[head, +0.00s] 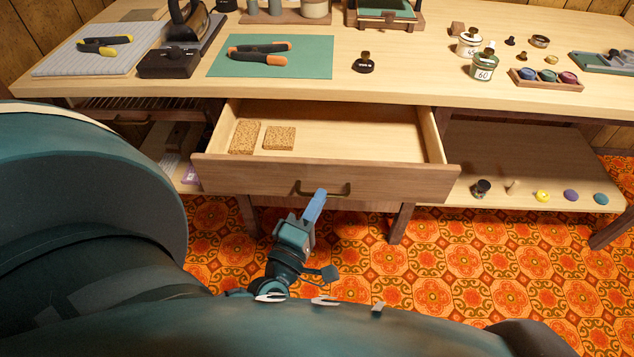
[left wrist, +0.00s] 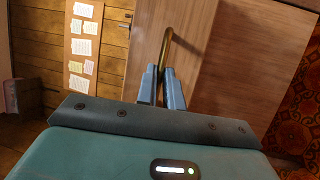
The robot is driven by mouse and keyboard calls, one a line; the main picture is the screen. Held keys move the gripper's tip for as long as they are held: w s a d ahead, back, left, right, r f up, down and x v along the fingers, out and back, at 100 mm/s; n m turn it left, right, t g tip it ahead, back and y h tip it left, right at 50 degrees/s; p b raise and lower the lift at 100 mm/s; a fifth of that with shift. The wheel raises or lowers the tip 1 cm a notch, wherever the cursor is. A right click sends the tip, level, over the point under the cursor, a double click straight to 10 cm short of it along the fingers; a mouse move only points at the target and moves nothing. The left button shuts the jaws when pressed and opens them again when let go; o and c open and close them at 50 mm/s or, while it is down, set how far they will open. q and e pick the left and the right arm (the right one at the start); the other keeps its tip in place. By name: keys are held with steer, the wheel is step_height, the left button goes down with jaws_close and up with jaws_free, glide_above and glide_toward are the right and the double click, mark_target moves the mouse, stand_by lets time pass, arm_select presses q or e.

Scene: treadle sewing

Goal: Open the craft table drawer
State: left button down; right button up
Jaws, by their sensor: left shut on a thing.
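The craft table (head: 500,88) has its wooden drawer (head: 330,178) pulled out, with much of its inside showing. Two brown cork-like pieces lie in the drawer at its left. A dark brass handle (head: 340,191) is on the drawer front. My left gripper (head: 318,196) is at the handle and shut on it. In the left wrist view, the blue fingers (left wrist: 163,82) close around one end of the handle (left wrist: 166,45), beside the drawer front (left wrist: 235,50). My right gripper does not show in either view.
Pliers lie on a green mat (head: 310,65) on the tabletop. Jars and a tray of coloured pots (head: 545,80) stand at the right. A lower shelf (head: 530,185) holds several small items. Orange patterned floor (head: 350,260) lies below the drawer.

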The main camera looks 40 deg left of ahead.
arm_select(q)
steer(key=c, duration=1.5)
jaws_free()
steer(key=shift+c, duration=0.2)
steer(key=shift+r, duration=0.1)
